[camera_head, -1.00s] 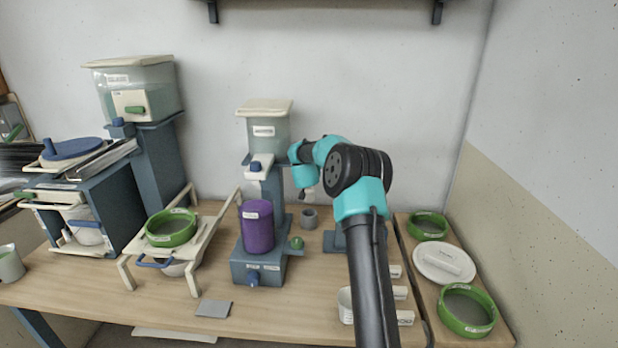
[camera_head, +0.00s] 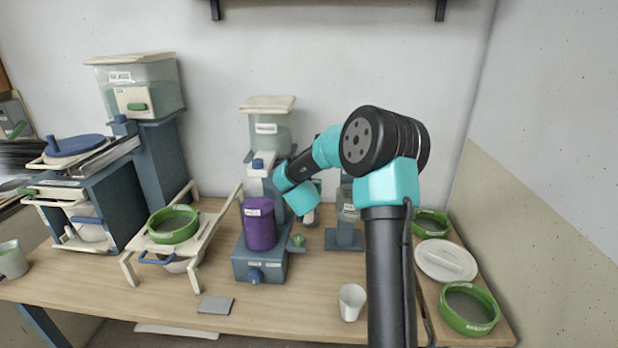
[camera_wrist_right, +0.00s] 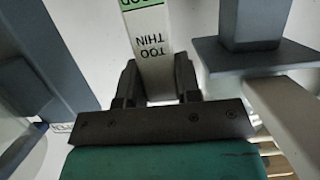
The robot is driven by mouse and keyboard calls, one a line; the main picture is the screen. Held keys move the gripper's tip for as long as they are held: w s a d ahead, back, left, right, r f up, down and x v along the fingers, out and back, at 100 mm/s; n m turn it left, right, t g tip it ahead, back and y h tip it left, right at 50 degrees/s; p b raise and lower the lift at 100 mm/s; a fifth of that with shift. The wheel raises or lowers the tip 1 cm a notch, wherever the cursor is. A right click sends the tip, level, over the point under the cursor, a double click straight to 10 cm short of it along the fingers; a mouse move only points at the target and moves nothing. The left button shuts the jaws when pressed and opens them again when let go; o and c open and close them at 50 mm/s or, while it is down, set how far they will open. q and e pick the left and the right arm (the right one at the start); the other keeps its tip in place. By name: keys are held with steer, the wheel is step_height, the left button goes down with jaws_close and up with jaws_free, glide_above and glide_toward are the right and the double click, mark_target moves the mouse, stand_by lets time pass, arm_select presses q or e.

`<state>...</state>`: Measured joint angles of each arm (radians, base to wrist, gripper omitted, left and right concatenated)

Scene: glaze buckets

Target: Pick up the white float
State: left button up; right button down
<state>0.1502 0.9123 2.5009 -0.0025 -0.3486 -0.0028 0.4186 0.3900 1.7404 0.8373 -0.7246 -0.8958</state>
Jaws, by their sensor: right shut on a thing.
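The white float (camera_wrist_right: 153,62) is a flat white strip with a green band marked "GOOD" and the words "TOO THIN" in the right wrist view. My right gripper (camera_wrist_right: 155,88) is shut on it, one dark finger on each side. The strip runs up out of the top of that view, so its far end is hidden. In the head view my right wrist is right of the purple cylinder (camera_head: 259,226), and the fingers and float cannot be made out clearly. My left gripper is not in view.
A blue-grey stand with a clear bucket (camera_head: 268,135) is close left of my right wrist. A white cup (camera_head: 352,302) stands near the front edge. Green-rimmed sieves (camera_head: 468,310) and a white lid (camera_head: 446,261) lie at right. The front middle table is mostly clear.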

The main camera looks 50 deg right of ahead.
steer(key=shift+s+a, duration=0.8)
steer(key=shift+a, duration=0.25)
steer(key=s+a+r, duration=0.1)
steer(key=a+r, duration=0.3)
steer(key=r, duration=0.4)
steer(key=a+r, duration=0.4)
steer(key=r, duration=0.5)
steer(key=w+a+r+n+t+y, duration=0.2)
steer(key=w+a, duration=0.4)
steer(key=a, duration=0.3)
steer(key=shift+w+a+r+n+t+y, duration=0.15)
steer(key=shift+a+r+n+t+y, duration=0.15)
steer(key=shift+n+t+y, duration=0.6)
